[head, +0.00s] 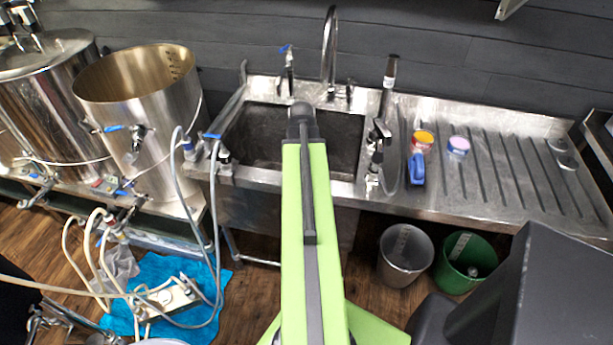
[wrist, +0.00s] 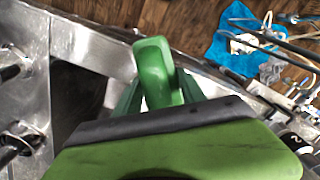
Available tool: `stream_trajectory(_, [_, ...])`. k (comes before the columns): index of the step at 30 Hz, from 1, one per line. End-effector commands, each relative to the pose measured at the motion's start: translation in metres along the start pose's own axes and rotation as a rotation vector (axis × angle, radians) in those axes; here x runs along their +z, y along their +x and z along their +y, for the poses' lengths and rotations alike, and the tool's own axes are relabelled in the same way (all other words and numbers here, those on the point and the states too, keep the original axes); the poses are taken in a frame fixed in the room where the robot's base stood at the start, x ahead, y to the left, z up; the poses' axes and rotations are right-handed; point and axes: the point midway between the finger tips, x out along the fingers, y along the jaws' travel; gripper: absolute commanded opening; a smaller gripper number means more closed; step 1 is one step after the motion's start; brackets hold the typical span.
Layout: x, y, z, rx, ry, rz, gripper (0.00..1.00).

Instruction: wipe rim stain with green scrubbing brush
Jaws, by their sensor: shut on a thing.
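The green scrubbing brush (wrist: 153,70) shows in the wrist view as a darker green, rounded handle. My gripper (wrist: 160,98) is shut on it, above the steel sink. The brush's bristles are not visible, and the lime-green and black body of my arm covers the lower part of that view. In the head view my arm reaches out over the sink (head: 258,135) and hides my gripper and the brush. The sink's steel front rim (wrist: 112,48) lies beside the brush in the wrist view. I cannot make out the rim stain in either view.
An open steel kettle (head: 150,125) stands left of the sink, with hoses and valves. A blue-handled thing (head: 417,168) and two small tubs (head: 423,140) (head: 458,147) sit on the ribbed drainboard (head: 510,180). A grey bucket (head: 405,255) and a green bucket (head: 466,262) stand below.

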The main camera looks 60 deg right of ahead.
Motion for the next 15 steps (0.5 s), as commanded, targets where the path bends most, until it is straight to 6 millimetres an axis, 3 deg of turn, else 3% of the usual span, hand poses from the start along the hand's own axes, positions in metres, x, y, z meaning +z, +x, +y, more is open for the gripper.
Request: stream_trajectory(15, [-0.022,-0.002,-0.03,-0.001,-0.001,0.001,0.15])
